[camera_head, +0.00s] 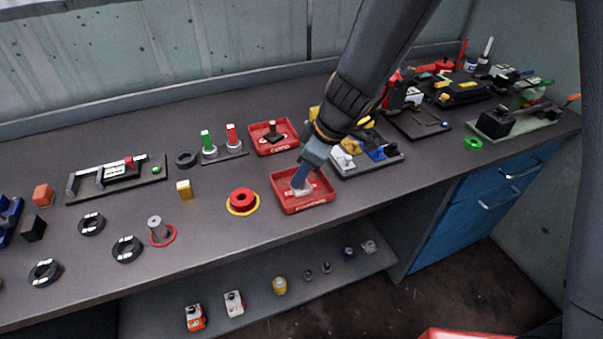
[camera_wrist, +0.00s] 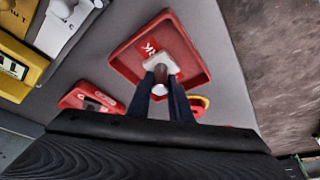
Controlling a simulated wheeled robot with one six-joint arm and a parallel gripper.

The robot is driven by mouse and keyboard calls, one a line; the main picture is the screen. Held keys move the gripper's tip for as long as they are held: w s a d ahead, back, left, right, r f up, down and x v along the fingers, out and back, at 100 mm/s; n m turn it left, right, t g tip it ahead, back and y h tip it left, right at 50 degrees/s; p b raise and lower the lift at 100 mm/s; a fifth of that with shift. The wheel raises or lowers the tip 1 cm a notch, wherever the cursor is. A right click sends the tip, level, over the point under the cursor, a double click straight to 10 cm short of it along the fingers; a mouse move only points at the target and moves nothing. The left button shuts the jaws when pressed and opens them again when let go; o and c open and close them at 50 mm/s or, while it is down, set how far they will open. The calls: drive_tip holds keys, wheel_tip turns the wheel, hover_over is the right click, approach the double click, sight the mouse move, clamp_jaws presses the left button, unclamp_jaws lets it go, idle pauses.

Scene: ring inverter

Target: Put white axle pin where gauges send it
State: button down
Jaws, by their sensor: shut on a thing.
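My gripper (camera_head: 300,184) is low over the front red tray (camera_head: 316,204), fingers pointing down into it. In the wrist view the gripper (camera_wrist: 166,98) is shut on the white axle pin (camera_wrist: 160,90), which shows as a pale round end between the fingers. A white, flat part (camera_wrist: 160,60) shows beyond it, over the tray floor (camera_wrist: 140,42). I cannot tell whether the pin touches the floor. In the head view, a bit of white (camera_head: 303,191) shows under the fingertips. A green gauge (camera_head: 207,140) and a red gauge (camera_head: 231,136) stand upright on a small plate.
A second red tray (camera_head: 288,147) behind holds a dark part (camera_head: 272,132). A red ring (camera_head: 242,198) on a yellow base lies left of the front tray. A grey platform with white and yellow parts (camera_head: 344,161) stands close on the right. The front bench edge is near.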

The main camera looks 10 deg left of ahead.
drive_tip(key=shift+f, duration=0.1)
drive_tip(key=c, duration=1.6)
unclamp_jaws()
drive_tip(key=shift+r, duration=0.25)
drive_tip(key=v, duration=1.2)
drive_tip(key=s+d+f+m+h, duration=0.1)
drive_tip(key=s+d+f+m, duration=0.1)
drive_tip(key=d+m, duration=0.3)
drive_tip(key=s+d+f+m+h, duration=0.2)
drive_tip(key=d+m, duration=0.3)
drive_tip(key=d, duration=0.6)
drive_tip(key=s+d+f+m+h, duration=0.1)
drive_tip(key=s+d+m, duration=0.3)
drive_tip(key=d, duration=0.4)
drive_tip(key=shift+s+f+m, duration=0.15)
drive_tip(key=shift+f+m, duration=0.55)
drive_tip(key=shift+f, duration=0.05)
